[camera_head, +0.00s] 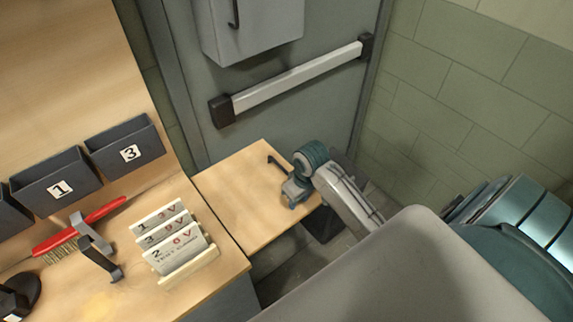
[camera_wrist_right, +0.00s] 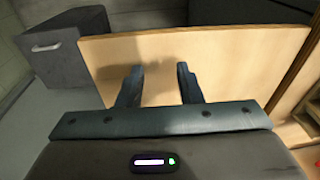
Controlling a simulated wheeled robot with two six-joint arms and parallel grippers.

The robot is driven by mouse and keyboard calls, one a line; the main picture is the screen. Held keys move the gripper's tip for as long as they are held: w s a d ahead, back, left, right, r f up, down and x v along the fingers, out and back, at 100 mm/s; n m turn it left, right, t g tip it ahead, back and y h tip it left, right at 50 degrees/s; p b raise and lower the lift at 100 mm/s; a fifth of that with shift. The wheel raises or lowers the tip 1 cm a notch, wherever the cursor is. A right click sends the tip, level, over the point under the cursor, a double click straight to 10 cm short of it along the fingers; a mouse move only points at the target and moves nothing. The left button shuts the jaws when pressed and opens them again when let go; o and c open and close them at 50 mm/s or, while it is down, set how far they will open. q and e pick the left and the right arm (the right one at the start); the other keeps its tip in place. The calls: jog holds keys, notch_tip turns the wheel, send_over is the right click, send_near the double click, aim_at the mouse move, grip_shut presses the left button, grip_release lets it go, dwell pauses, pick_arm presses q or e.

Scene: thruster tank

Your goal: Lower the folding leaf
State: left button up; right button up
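The folding leaf (camera_head: 235,197) is a pale wooden panel that joins the right end of the workbench, and in the head view it looks raised and about level with the bench top. It also shows in the right wrist view (camera_wrist_right: 225,65) as a wide wooden board beyond my fingers. My right gripper (camera_head: 284,182) is at the leaf's outer right part. In the right wrist view its two fingers (camera_wrist_right: 159,78) stand apart with nothing between them, pointing at the board. I cannot tell whether they touch it. My left gripper is not in view.
The workbench (camera_head: 115,215) bears a rack of cards (camera_head: 185,265), a red-handled brush (camera_head: 80,228) and a grey clip-like piece (camera_head: 95,250). Numbered bins (camera_head: 125,148) line its back. A grey door with a push bar (camera_head: 295,75) stands behind. A grey box (camera_wrist_right: 65,50) is beside the leaf.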

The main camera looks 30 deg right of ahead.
notch_tip(320, 180, up, 11)
jog(key=g+y, duration=0.1)
send_over(287, 172)
jog(key=d, duration=0.3)
jog(key=f+b, duration=0.2)
jog(key=f, duration=0.1)
jog(key=a+f+b, duration=0.1)
jog(key=f+b, duration=0.1)
jog(key=f, duration=0.1)
jog(key=a+f+b, duration=0.1)
jog(key=f+b, duration=0.1)
jog(key=f, duration=0.1)
jog(key=shift+b, duration=0.35)
jog(key=shift+a+f+p, duration=0.25)
jog(key=shift+f+p, duration=0.4)
jog(key=shift+p, duration=0.05)
jog(key=shift+f, duration=0.25)
grip_shut()
